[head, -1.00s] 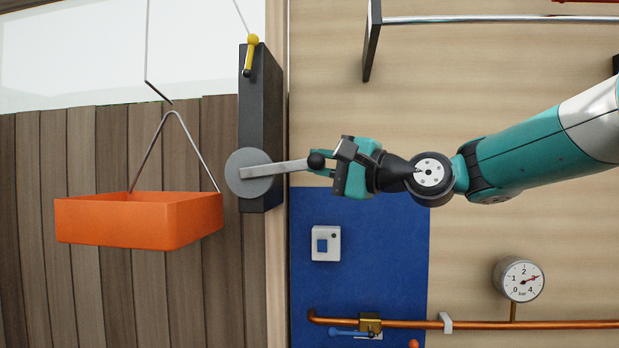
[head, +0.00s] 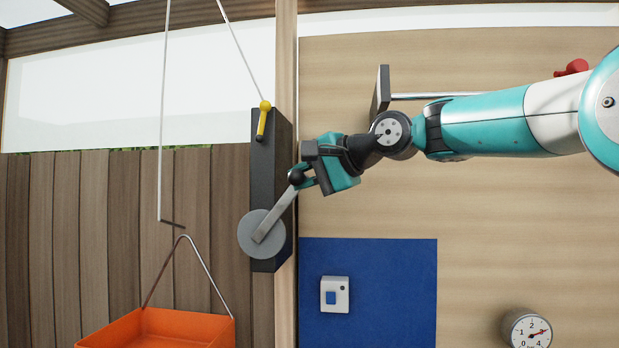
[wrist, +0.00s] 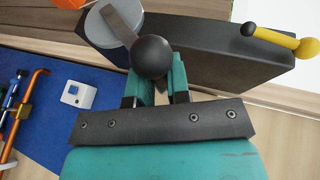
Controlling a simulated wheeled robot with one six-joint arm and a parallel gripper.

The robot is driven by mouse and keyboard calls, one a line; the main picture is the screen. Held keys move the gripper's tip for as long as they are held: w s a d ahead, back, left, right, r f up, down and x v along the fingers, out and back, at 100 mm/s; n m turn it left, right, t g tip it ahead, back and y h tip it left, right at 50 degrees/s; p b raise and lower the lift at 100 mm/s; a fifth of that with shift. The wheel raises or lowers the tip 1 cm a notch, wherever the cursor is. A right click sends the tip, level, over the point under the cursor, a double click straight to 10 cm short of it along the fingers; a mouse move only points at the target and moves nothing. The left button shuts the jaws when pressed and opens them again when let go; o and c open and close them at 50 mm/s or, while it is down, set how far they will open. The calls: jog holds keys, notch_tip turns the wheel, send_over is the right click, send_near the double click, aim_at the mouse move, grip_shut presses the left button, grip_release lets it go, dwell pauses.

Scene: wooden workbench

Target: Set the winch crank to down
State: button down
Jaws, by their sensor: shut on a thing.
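The winch crank (head: 275,212) is a grey flat bar on a round grey disc (head: 261,234), mounted low on a dark upright box (head: 264,165). The bar points up and to the right, and its free end carries a black ball knob (head: 296,177). My gripper (head: 304,179) is shut on the knob from the right. In the wrist view the knob (wrist: 150,57) sits at the fingertips (wrist: 160,82) and hides part of the bar. An orange tray (head: 160,326) hangs from a hook on a thin rod, lower left, cut off by the bottom edge.
A yellow lever (head: 262,120) sits at the top of the dark box. Below my arm are a blue panel (head: 370,285) with a white switch box (head: 335,294) and a pressure gauge (head: 527,330). A dark bracket (head: 382,90) with a metal bar is behind my arm.

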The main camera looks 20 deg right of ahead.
jog(key=shift+w+a+r, duration=0.1)
jog(key=shift+a, duration=0.55)
jog(key=shift+a, duration=0.1)
jog(key=c, duration=1.3)
grip_release()
jog(key=shift+o, duration=1)
jog(key=shift+w+a, duration=0.1)
jog(key=shift+a, duration=0.2)
jog(key=shift+d, duration=0.45)
jog(key=b+v, duration=0.1)
jog(key=v, duration=1.6)
jog(key=shift+r, duration=0.15)
